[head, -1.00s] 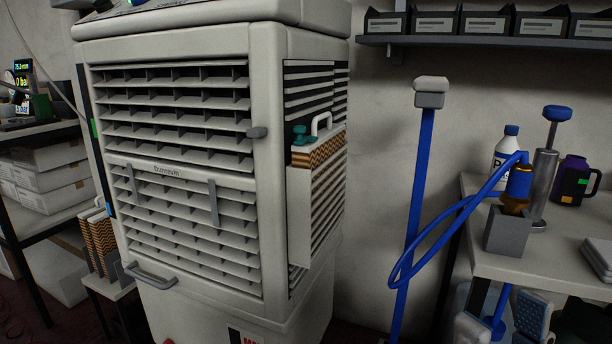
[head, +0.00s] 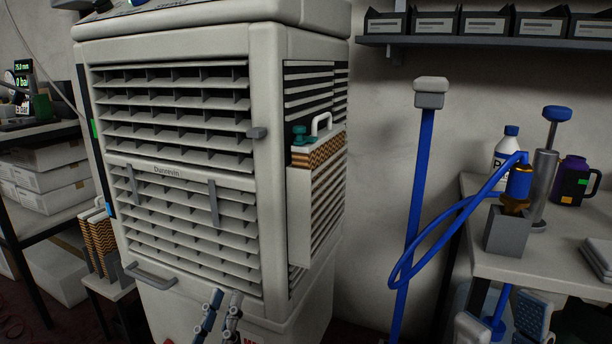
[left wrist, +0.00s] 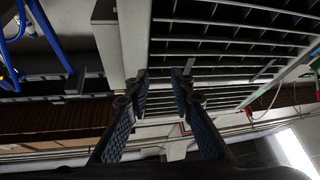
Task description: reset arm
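My left gripper (head: 226,298) has its fingertips at the bottom of the head view, in front of the lower part of the white louvred cooler (head: 190,240). In the left wrist view its two fingers (left wrist: 161,75) stand apart with nothing between them, and the cooler's louvres (left wrist: 225,60) show beyond. My right gripper (head: 502,308) is at the lower right of the head view, below the table edge. Its blue-padded fingers are spread wide, and I see nothing held. A blue post base shows behind it. Most of both arms is out of view.
A filter panel (head: 318,195) hangs on the cooler's side.

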